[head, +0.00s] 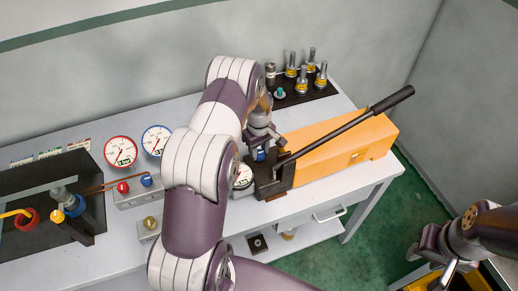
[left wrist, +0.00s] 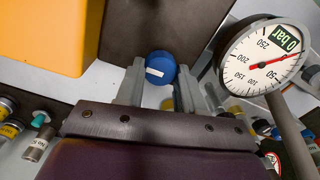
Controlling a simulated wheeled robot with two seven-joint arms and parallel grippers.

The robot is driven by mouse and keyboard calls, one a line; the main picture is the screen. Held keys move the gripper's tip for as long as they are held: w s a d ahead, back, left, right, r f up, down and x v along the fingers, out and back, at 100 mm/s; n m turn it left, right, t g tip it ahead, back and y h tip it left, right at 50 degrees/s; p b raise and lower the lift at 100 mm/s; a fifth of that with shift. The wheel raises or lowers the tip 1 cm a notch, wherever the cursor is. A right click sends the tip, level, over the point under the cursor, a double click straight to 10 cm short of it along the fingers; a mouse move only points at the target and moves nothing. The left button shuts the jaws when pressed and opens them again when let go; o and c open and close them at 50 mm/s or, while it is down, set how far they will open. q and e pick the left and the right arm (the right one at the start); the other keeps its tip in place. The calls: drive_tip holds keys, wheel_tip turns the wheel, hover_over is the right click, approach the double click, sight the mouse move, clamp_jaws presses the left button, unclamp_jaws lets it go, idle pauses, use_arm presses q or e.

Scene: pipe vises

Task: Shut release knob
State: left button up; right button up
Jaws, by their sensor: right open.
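The blue release knob (left wrist: 161,67) with a white label shows in the left wrist view. It also shows small and partly hidden in the head view (head: 261,155), at the near end of the orange pump (head: 345,150). My left gripper (left wrist: 160,80) is open, with one finger on each side of the knob and small gaps between. In the head view my left gripper (head: 263,143) points down at the knob. I cannot tell whether a finger touches it. My right gripper (head: 443,272) is open and empty at the lower right, partly cut off.
The pump gauge (left wrist: 265,58) reads about 0 bar. A long black lever (head: 345,125) rises over the pump. A block with red and blue knobs (head: 136,192) and two gauges stands to the left. Several fittings (head: 302,80) sit on a black tray behind. A black vise box (head: 90,165) is far left.

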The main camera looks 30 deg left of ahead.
use_arm(q)
drive_tip(key=m+b, duration=0.1)
drive_tip(key=m, duration=0.2)
drive_tip(key=shift+w+b, duration=0.1)
drive_tip(key=shift+b, duration=0.3)
drive_tip(key=m+b, duration=0.2)
drive_tip(key=m, duration=0.3)
drive_tip(key=shift+m, duration=0.3)
drive_tip(key=m+b, duration=0.1)
drive_tip(key=m, duration=0.3)
drive_tip(key=shift+r+m, duration=0.1)
drive_tip(key=shift+m, duration=0.2)
drive_tip(key=m+b, duration=0.1)
drive_tip(key=m, duration=0.3)
drive_tip(key=shift+m, duration=0.3)
drive_tip(key=shift+r, duration=0.1)
drive_tip(key=o, duration=0.9)
drive_tip(key=shift+o, duration=0.7)
